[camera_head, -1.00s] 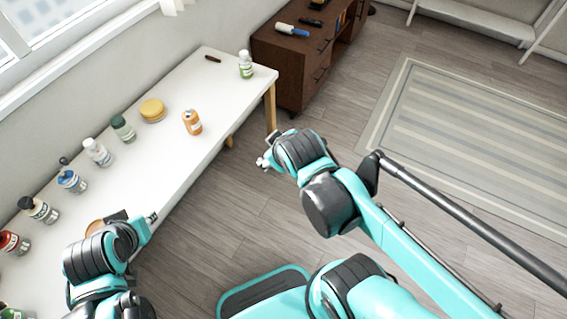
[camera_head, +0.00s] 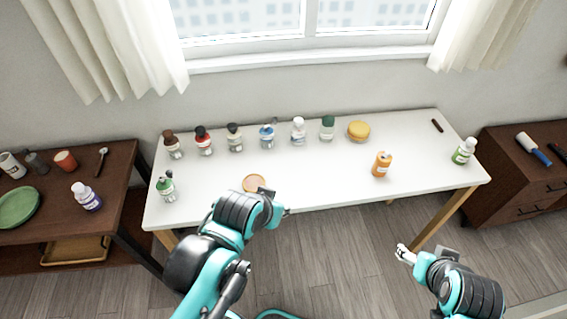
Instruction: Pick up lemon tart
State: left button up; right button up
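A small round item with an orange-brown rim and paler top (camera_head: 254,183) lies near the front edge of the white table; it looks like a tart. A thicker yellow round item (camera_head: 358,131) sits farther back, right of the middle. I cannot tell for sure which is the lemon tart. My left gripper (camera_head: 284,211) is just in front of the table edge, right of and nearer than the small round item, apart from it. My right gripper (camera_head: 404,254) is in front of the table's right part, away from both items. Neither gripper visibly holds anything; their finger openings are unclear.
The table's front middle is clear. Brown cabinets flank it.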

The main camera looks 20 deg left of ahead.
aim_at(250, 183)
jog(key=j+u, duration=0.1)
jog(key=u, duration=0.95)
jog(key=i+l+u, duration=0.4)
jog(key=l+u, duration=0.2)
jog(key=i+l+u, duration=0.1)
jog(key=l+u, duration=0.2)
jog(key=l, duration=0.15)
jog(key=i+l+u, duration=0.1)
jog(key=l+u, duration=0.2)
jog(key=l, duration=0.15)
